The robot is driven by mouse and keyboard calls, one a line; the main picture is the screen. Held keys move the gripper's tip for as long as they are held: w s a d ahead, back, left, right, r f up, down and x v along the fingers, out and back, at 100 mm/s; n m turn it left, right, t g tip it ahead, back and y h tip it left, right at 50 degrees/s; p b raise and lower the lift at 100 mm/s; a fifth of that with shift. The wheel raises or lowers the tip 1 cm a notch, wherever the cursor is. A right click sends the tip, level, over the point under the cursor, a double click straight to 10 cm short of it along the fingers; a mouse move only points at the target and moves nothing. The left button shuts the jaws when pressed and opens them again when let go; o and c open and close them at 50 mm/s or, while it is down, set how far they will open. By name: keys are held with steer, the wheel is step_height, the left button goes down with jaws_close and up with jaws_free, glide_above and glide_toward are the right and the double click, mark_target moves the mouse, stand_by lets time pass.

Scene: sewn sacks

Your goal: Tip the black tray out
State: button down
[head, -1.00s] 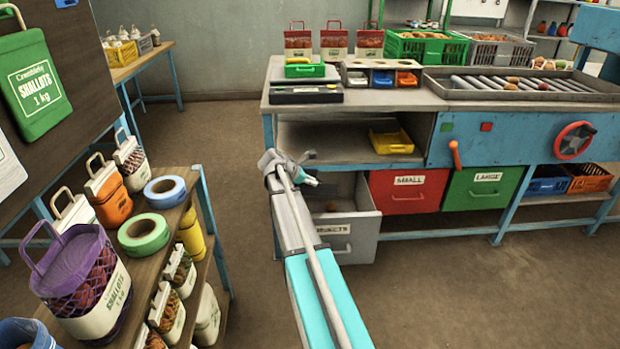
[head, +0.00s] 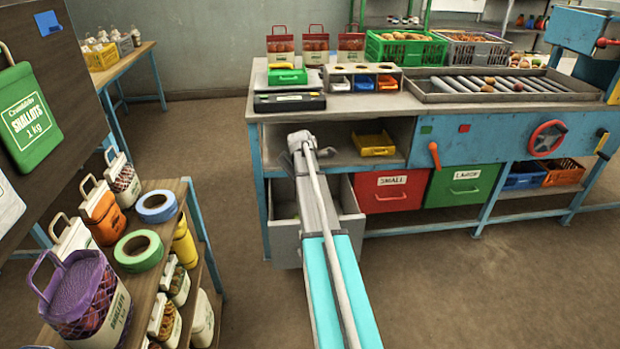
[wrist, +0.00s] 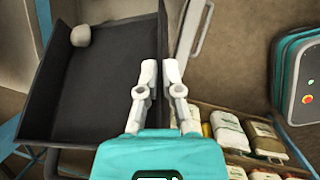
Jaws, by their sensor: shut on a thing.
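Below stands a grey drawer (head: 285,237), pulled out. In the head view my arm hides the fingers and part of the drawer.
A red drawer (head: 390,191) and a green drawer (head: 462,184) are shut to the right. A yellow tray (head: 374,145) sits on the shelf above. A rack (head: 165,187) with bags and tape rolls stands close at left. The floor to the right is clear.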

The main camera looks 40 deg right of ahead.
steer(key=d+y, duration=0.1)
steer(key=d+r+y+p, duration=0.1)
steer(key=d, duration=0.2)
steer(key=shift+s+r+t+y+p, duration=0.2)
steer(key=shift+s+t+y+p, duration=0.1)
steer(key=shift+y+p, duration=0.1)
steer(key=shift+s+d+r+y, duration=0.15)
steer(key=shift+d+y, duration=0.3)
steer(key=shift+d, duration=0.1)
steer(key=shift+s+d+r+y, duration=0.1)
steer(key=shift+d+y, duration=0.35)
steer(key=shift+d, duration=0.1)
steer(key=shift+a+r+p, duration=0.1)
steer(key=shift+p, duration=0.2)
step_height(320, 180, up, 6)
steer(key=g+h+b, duration=0.1)
steer(key=h+b, duration=0.1)
steer(key=h, duration=0.2)
steer(key=g+h+b, duration=0.2)
steer(key=h, duration=0.3)
steer(key=g+h+b, duration=0.1)
steer(key=h+b, duration=0.1)
steer(key=h, duration=0.3)
step_height(320, 180, up, 20)
steer(key=p, duration=2)
